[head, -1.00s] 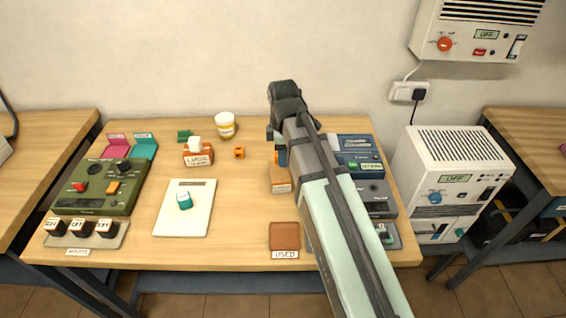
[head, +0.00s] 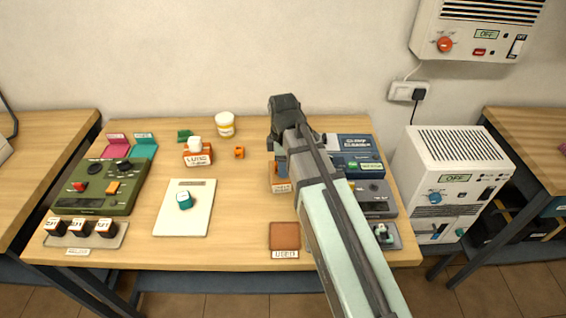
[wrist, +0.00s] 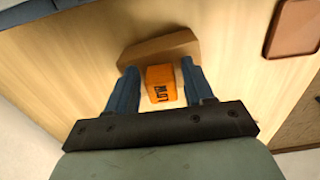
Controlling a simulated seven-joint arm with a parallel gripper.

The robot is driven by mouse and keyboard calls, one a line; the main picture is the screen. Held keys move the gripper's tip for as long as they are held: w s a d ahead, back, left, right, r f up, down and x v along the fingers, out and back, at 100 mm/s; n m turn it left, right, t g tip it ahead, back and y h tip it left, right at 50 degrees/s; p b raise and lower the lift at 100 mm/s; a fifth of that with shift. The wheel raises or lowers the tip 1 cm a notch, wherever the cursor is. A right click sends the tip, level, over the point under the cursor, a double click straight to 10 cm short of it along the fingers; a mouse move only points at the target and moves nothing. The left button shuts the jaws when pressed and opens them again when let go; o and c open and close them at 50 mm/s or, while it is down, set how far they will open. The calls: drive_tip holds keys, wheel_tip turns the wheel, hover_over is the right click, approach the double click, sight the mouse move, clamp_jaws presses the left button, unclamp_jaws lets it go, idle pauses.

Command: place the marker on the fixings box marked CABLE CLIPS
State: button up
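An orange block (wrist: 161,84) with dark lettering, which looks like the marker, is between my gripper's two blue fingers in the wrist view. My gripper (wrist: 160,75) is open, with a narrow gap on each side of the block. A brown box (wrist: 160,46) is just beyond the block; I cannot tell whether they touch. In the head view my gripper (head: 281,165) is low over this small box (head: 281,187), whose front label is too small to read. My arm and fingers hide most of the box and the block there.
A box labelled LUGS (head: 197,157) with a white piece on top stands left, near an orange clip (head: 239,152) and a yellow-white tub (head: 225,124). A brown pad (head: 285,236) lies in front. Devices (head: 375,192) crowd the right; a white sheet (head: 190,222) carries a teal piece.

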drive_tip(key=shift+o, duration=0.7)
drive_tip(key=shift+r, duration=0.15)
wheel_tip(320, 180, up, 12)
drive_tip(key=shift+a, duration=0.1)
idle(0.6)
